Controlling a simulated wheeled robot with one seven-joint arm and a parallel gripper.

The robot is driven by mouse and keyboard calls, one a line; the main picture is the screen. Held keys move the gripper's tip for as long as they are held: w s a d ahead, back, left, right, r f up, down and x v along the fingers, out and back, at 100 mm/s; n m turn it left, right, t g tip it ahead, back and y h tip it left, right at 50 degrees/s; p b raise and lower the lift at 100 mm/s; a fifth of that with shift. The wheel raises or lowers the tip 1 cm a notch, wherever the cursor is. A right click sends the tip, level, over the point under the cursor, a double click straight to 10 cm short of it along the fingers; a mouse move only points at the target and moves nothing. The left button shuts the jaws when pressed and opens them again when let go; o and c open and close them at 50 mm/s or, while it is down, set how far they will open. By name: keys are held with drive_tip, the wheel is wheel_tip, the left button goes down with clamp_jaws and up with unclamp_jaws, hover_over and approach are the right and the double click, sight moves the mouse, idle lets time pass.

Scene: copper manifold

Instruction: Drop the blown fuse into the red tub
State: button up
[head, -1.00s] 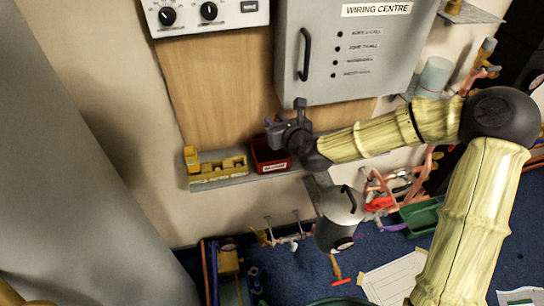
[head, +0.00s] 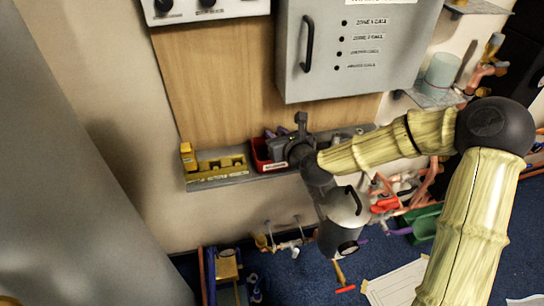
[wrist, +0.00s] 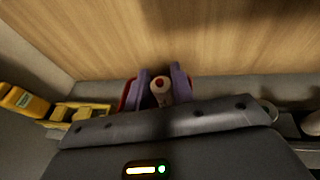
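The red tub (head: 262,163) stands on the narrow wall shelf below the grey cabinet, a white label on its front. My gripper (head: 274,134) is at the tub's top, its purple fingers pointing away from me over it. In the wrist view a pale cylinder with a red end, seemingly the blown fuse (wrist: 160,92), sits between the fingers of my gripper (wrist: 162,84) and fills the gap. Red edges of the tub (wrist: 127,97) show outside the fingers. My gripper body hides the tub's front and inside there. The fuse is not clear in the head view.
A yellow slotted block (head: 220,165) stands on the shelf (head: 240,178) left of the tub. The grey cabinet (head: 350,60) hangs above.

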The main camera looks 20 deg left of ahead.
drive_tip(key=o, duration=0.4)
drive_tip(key=b+v, duration=0.5)
drive_tip(key=v, duration=1.2)
drive_tip(key=shift+s, duration=0.2)
drive_tip(key=shift+d, duration=0.1)
idle(0.8)
